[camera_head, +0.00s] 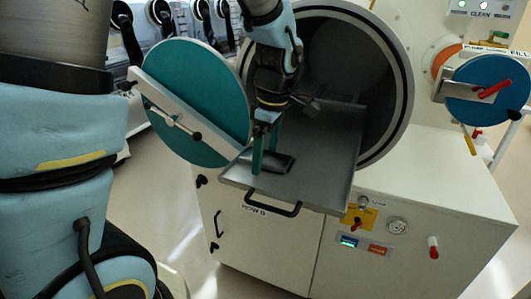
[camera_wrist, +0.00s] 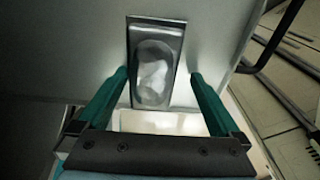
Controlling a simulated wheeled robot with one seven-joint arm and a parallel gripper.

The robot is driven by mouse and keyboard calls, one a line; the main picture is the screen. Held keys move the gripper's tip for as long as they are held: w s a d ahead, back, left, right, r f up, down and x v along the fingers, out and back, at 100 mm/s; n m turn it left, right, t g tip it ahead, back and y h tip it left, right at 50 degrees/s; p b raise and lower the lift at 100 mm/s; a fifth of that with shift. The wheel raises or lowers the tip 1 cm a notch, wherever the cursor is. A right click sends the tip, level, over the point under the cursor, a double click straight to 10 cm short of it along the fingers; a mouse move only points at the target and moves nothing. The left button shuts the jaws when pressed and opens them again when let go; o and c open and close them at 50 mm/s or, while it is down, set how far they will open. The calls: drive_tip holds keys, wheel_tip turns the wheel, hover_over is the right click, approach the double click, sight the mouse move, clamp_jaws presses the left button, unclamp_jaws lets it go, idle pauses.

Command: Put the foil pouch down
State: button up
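The foil pouch (camera_wrist: 156,70) is a flat silver rectangle with a crumpled, bright middle. It lies on the grey sliding tray (camera_head: 322,150) in front of the round chamber opening. In the head view the pouch (camera_head: 280,163) looks dark and sits near the tray's front left part. My gripper (camera_head: 264,161) points down at the pouch with its two teal fingers apart. In the wrist view the fingertips (camera_wrist: 159,73) stand on either side of the pouch, with a visible gap on the right. The pouch's near end is close to the palm in that view.
The round teal door (camera_head: 190,90) stands swung open left of the chamber (camera_head: 385,100). A black handle (camera_head: 273,207) sticks out from the tray's front edge. A cabinet with switches (camera_head: 375,235) is below. A blue round door (camera_head: 490,88) with a red handle is at right.

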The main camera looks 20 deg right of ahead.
sight(271, 160)
drive_tip(key=shift+r, duration=0.1)
wheel_tip(271, 160, up, 12)
drive_tip(key=s+d+b, duration=0.1)
drive_tip(key=b, duration=0.1)
drive_tip(key=w+a+f+m, duration=0.1)
drive_tip(key=a+f+m, duration=0.4)
drive_tip(key=a, duration=0.8)
drive_tip(key=a+f+m+h, duration=0.1)
drive_tip(key=a+f+m, duration=0.4)
drive_tip(key=a+f, duration=0.4)
drive_tip(key=a, duration=0.4)
drive_tip(key=shift+w+f+m+t, duration=0.3)
drive_tip(key=shift+w+f, duration=0.05)
drive_tip(key=shift+w, duration=0.05)
